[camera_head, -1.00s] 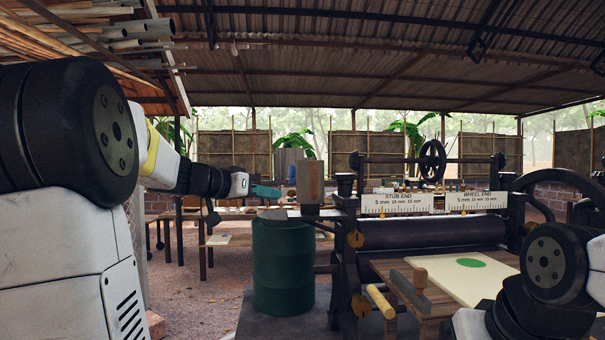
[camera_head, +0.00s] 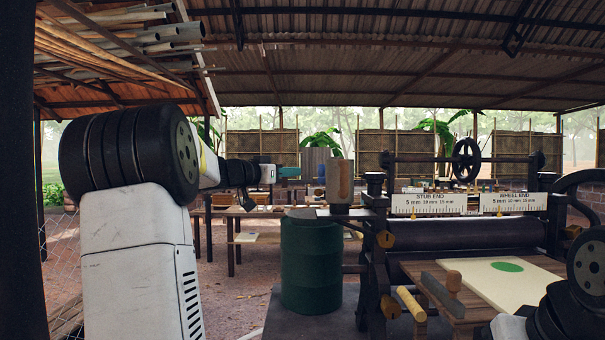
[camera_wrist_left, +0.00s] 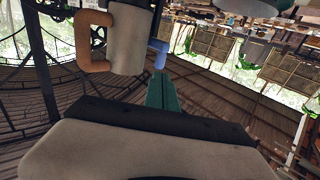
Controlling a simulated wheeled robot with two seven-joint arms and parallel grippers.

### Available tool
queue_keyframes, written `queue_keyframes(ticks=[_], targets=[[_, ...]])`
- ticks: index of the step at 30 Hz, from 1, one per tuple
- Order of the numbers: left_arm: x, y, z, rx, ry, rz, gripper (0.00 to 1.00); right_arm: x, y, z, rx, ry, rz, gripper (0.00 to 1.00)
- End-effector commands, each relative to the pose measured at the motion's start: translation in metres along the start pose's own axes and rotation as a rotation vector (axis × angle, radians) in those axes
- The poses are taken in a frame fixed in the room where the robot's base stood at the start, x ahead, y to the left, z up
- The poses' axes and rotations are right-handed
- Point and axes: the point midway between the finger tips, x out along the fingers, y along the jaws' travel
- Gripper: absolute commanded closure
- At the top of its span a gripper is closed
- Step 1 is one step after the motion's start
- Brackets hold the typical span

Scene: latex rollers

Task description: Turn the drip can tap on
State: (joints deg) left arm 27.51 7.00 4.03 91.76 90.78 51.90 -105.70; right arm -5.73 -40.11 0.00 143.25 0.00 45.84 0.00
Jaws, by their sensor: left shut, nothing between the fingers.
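The drip can (camera_head: 340,182) is a brownish can beside the roller mill's left post in the head view. In the left wrist view the drip can (camera_wrist_left: 130,40) is grey, with an orange-brown handle (camera_wrist_left: 90,42) and a blue tap (camera_wrist_left: 158,50) on its side. My left gripper (camera_head: 296,171) has teal fingers, shut and empty, left of the can with a visible gap in the head view. In the wrist view the left gripper (camera_wrist_left: 162,80) points toward the tap, its tips appearing close below it; contact cannot be told. My right gripper is out of view.
A green drum (camera_head: 311,265) stands below and left of the can. The roller mill (camera_head: 470,236) with its scales fills the right. A board with a cream sheet (camera_head: 490,280) lies before it. A bench (camera_head: 240,210) stands behind my left arm.

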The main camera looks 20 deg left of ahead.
Motion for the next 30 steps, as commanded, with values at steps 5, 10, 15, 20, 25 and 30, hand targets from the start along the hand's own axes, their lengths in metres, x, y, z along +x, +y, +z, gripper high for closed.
queue_keyframes(ticks=[5,10,15,20,25,30], targets=[[0.04,0.0,0.001,0.0,-0.001,0.003,1.0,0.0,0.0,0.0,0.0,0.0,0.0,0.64],[0.069,0.001,0.001,0.0,0.0,0.002,1.0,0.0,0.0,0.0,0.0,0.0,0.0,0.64],[0.085,0.0,0.0,0.0,0.0,0.0,1.0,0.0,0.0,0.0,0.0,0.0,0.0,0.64],[0.089,0.0,0.0,0.0,-0.001,0.0,1.0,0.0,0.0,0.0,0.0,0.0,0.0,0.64],[0.089,0.0,0.0,0.0,-0.001,0.0,1.0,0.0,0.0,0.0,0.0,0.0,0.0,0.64],[0.089,-0.001,0.0,0.0,-0.001,0.003,1.0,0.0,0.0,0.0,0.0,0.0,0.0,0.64]])
